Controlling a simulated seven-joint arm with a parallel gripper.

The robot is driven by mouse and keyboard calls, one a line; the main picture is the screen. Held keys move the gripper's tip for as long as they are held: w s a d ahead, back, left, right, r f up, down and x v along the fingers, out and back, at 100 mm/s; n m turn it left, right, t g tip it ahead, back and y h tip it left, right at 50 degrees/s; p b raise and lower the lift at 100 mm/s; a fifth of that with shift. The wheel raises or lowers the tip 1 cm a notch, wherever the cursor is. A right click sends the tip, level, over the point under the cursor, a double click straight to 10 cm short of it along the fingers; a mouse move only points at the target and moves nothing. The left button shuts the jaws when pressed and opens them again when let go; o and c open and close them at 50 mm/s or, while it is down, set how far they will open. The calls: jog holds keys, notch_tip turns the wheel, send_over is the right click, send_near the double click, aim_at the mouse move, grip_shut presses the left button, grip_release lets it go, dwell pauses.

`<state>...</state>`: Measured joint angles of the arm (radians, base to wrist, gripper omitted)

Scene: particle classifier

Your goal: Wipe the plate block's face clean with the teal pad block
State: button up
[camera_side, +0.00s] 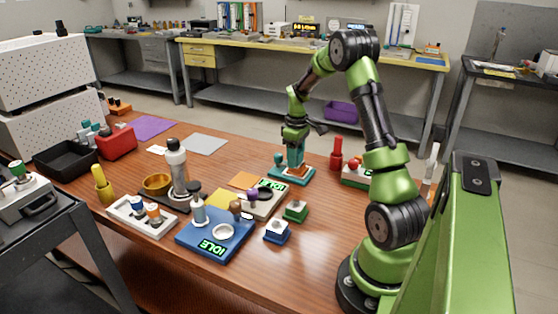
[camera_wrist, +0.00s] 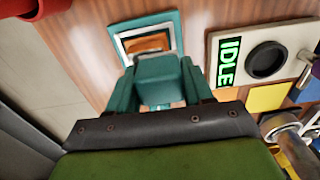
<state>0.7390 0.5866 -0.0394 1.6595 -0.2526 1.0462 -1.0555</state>
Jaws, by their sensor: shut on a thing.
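The teal pad block (camera_wrist: 160,75) is held between the two teal fingers of my gripper (camera_wrist: 160,92) in the wrist view. In the side view my gripper (camera_side: 296,158) points down over the teal plate block (camera_side: 280,176). The plate block also shows in the wrist view (camera_wrist: 172,22), just beyond the pad. Its face has a pale frame around an orange-brown patch (camera_wrist: 148,43). The pad covers the near part of the face. I cannot tell whether pad and face touch.
A beige device with a green IDLE display (camera_side: 265,202) stands close by, with a small green block (camera_side: 295,211) beside it. A blue IDLE device (camera_side: 215,240) is nearer the front. A red bottle-like item (camera_side: 336,154) stands right of the plate block.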

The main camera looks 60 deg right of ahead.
jog(key=shift+d, duration=2.1)
jog(key=shift+a, duration=2.8)
jog(key=shift+a+r, duration=0.1)
jog(key=shift+r, duration=4.05)
